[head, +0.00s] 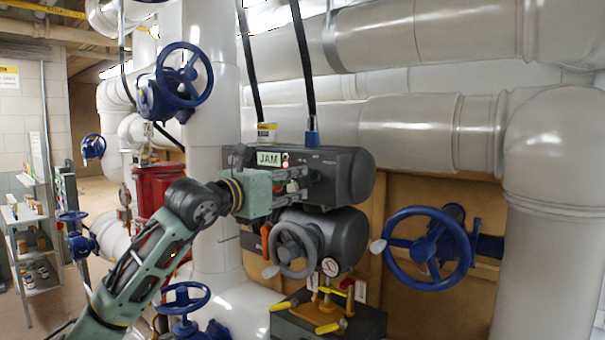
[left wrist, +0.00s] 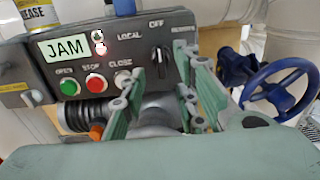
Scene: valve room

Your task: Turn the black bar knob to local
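The black bar knob (left wrist: 160,60) is on the grey control panel, between the labels LOCAL, OFF and REMOTE. Its bar stands nearly upright in the left wrist view, toward OFF. My left gripper (left wrist: 161,72) is open, with one finger on each side of the knob in that view; I cannot tell whether they touch it. In the head view the left gripper (head: 300,184) is at the front of the dark grey actuator (head: 345,175) and hides the knob. My right gripper is not in view.
The panel has a JAM display (left wrist: 64,48) and green (left wrist: 69,87), red (left wrist: 96,83) and white (left wrist: 122,78) buttons left of the knob. A grey handwheel (head: 291,249) sits below, a blue handwheel (head: 428,245) to the right. Large pipes surround the actuator.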

